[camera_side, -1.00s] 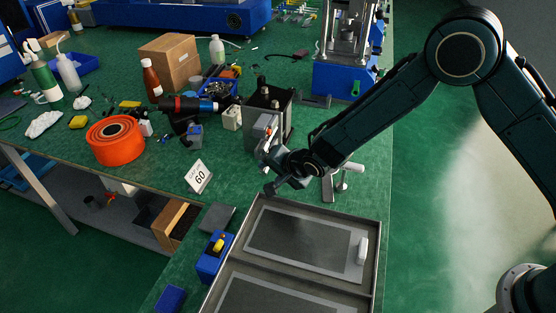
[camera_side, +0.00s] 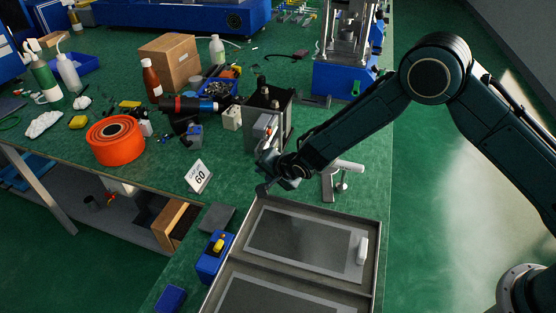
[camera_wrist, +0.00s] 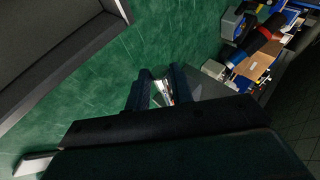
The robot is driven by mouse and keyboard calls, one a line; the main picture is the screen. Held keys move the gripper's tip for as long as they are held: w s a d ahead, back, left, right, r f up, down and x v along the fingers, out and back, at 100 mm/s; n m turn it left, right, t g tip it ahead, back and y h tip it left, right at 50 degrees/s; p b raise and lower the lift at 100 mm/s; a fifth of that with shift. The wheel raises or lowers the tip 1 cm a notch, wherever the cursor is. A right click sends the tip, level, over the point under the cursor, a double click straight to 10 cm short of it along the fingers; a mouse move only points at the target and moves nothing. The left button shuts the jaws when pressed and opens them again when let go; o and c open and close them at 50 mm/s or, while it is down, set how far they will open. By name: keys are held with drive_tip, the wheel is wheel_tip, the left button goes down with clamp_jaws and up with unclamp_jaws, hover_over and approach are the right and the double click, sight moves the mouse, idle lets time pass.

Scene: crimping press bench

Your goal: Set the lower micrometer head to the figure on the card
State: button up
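A white card (camera_side: 199,176) stands tilted on the green bench and shows the figure 60 under smaller print. A dark block-like fixture (camera_side: 279,114) stands behind my gripper, with a lighter grey part and a small red-orange spot on its front. I cannot make out the lower micrometer head; my gripper and wrist cover the area low in front of the fixture. My gripper (camera_side: 265,172) is close in front of it, above the bench. In the wrist view its two fingers (camera_wrist: 160,75) are apart, with a small pale and reddish thing visible between them; I cannot tell whether they touch it.
A metal tray (camera_side: 376,232) with grey panels lies below my gripper. A pale metal stand (camera_side: 329,187) is just right of it. An orange ring-shaped roll (camera_side: 116,148), a blue box with a yellow knob (camera_side: 210,267) and a blue press (camera_side: 340,83) are around. Bare bench lies around the card.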

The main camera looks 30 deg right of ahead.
clamp_jaws()
drive_tip(key=shift+w+a+r+n+g+h, duration=0.1)
drive_tip(key=shift+w+a+n+g+h, duration=0.1)
drive_tip(key=shift+g+h, duration=0.45)
drive_tip(key=shift+w+a+r+n+g+h, duration=0.1)
drive_tip(key=shift+n+g+h, duration=0.1)
drive_tip(key=shift+g+h, duration=0.45)
drive_tip(key=shift+g, duration=0.3)
drive_tip(key=o, duration=0.7)
unclamp_jaws()
drive_tip(key=shift+o, duration=0.2)
drive_tip(key=shift+r, duration=0.1)
